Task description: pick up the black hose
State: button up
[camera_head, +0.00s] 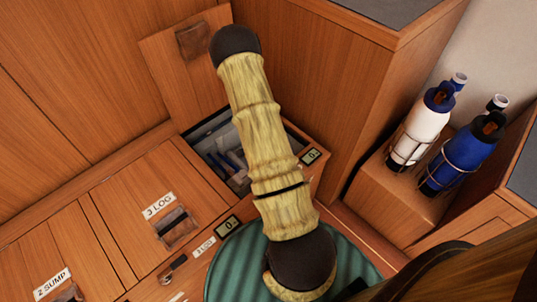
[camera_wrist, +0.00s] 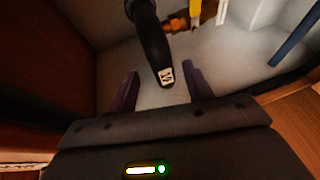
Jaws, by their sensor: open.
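In the wrist view, the black hose (camera_wrist: 152,40) hangs or lies with its end pointing down toward my gripper, and a small white tag with dark marks sits on that end. My gripper (camera_wrist: 160,78) is open, with one dark finger on each side of the hose's tagged end. The fingers look apart from the hose. In the head view, my arm passes over the open locker (camera_head: 212,127), and my gripper and the hose are hidden there.
In the wrist view, a yellow piece (camera_wrist: 195,10) and a blue rod (camera_wrist: 295,40) are close by, with pale locker walls around. In the head view, the locker's raised lid (camera_head: 170,75) leans behind it. White (camera_head: 420,130) and blue bottles (camera_head: 462,155) stand at right.

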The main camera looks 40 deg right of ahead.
jog(key=b+x, duration=0.3)
jog(key=x, duration=0.2)
jog(key=shift+w+d, duration=0.1)
jog(key=shift+w, duration=0.1)
dwell(0.6)
grip_shut()
